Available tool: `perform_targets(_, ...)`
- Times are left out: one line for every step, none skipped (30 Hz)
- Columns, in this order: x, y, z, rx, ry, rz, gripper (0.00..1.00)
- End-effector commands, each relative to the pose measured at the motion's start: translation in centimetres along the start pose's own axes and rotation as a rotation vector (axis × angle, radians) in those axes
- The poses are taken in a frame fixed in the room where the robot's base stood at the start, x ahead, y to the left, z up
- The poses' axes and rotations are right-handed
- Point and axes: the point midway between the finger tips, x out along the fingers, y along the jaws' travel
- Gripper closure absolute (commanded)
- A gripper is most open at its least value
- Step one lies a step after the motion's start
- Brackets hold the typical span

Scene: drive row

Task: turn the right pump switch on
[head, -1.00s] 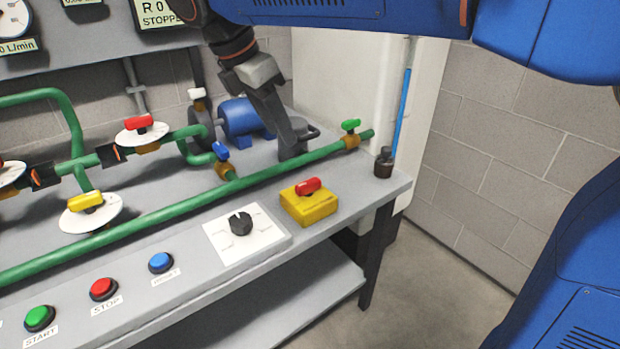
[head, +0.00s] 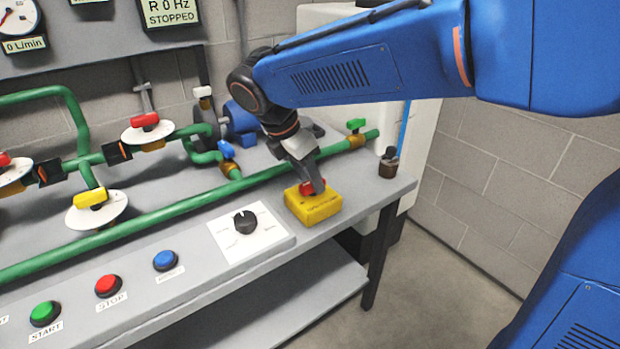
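A yellow switch box (head: 313,208) with a red handle (head: 306,188) sits near the right end of the grey bench. My gripper (head: 314,183) reaches down from behind onto the red handle and hides part of it. Its fingers are seen nearly edge-on, so I cannot tell if they are closed on the handle or only beside it. The handle's exact angle is partly hidden. A display (head: 170,12) at the top reads "R 0 Hz STOPPED".
A black selector knob (head: 245,222) on a white plate is left of the yellow box. Blue (head: 165,260), red (head: 108,286) and green (head: 44,313) buttons line the front. A green pipe (head: 150,218) runs behind. A small dark bottle-like part (head: 389,163) stands at the right corner.

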Motion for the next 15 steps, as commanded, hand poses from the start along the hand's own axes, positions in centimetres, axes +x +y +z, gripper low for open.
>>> perform_targets(0.38,-0.03,0.01,0.000,0.000,-0.001,0.61)
perform_targets(0.53,-0.02,0.00,0.000,0.000,0.000,0.61)
perform_targets(0.70,-0.02,-0.01,0.000,0.000,0.000,0.61)
perform_targets(0.78,-0.02,-0.02,0.000,0.000,0.000,0.61)
perform_targets(0.84,-0.02,-0.02,0.000,0.000,0.000,0.61)
perform_targets(0.89,-0.02,-0.02,0.000,0.000,0.000,0.61)
perform_targets(0.90,-0.01,-0.02,0.000,0.000,0.000,0.61)
perform_targets(0.91,-0.01,-0.02,0.000,0.000,0.000,0.61)
perform_targets(0.91,-0.01,-0.02,0.000,0.000,0.000,0.61)
perform_targets(0.90,-0.01,-0.02,0.000,0.000,0.000,0.61)
perform_targets(0.90,-0.01,-0.02,0.000,0.000,0.000,0.61)
perform_targets(0.89,-0.01,-0.02,0.000,0.000,0.000,0.61)
perform_targets(0.89,-0.01,-0.02,0.000,0.000,0.000,0.63)
perform_targets(0.89,-0.01,-0.02,0.000,0.000,0.000,0.71)
perform_targets(0.88,-0.01,-0.02,0.000,0.000,0.000,0.80)
